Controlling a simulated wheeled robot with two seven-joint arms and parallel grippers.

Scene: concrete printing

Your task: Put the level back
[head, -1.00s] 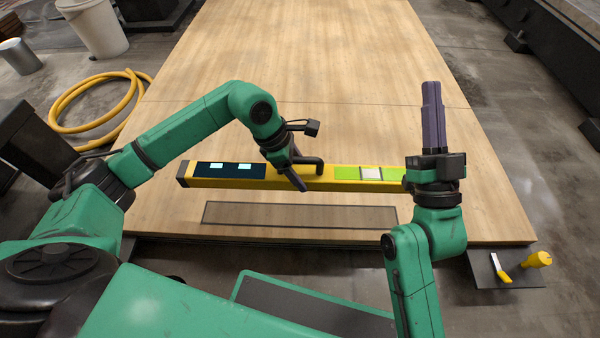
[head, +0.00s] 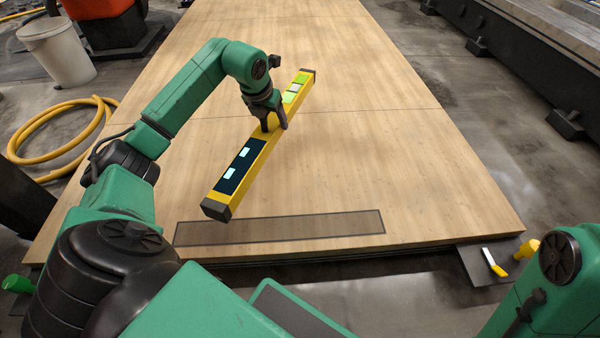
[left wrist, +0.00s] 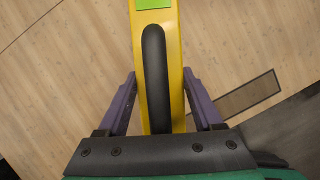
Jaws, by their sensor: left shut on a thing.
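The yellow level (head: 268,140) has black end caps, a dark display with two lit squares and a green vial window. My left gripper (head: 273,122) is shut on it near its middle, at the black handle. The level slants from lower left to upper right over the wooden board; I cannot tell its exact height. In the left wrist view the level (left wrist: 173,60) and its black handle run between the purple fingers (left wrist: 160,105). A dark outlined rectangle (head: 280,227) lies empty along the board's front edge. My right gripper is out of view; only its arm shows at lower right.
The wooden board (head: 400,150) is otherwise clear. A yellow hose (head: 60,115) and a white bucket (head: 58,50) are on the floor at left.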

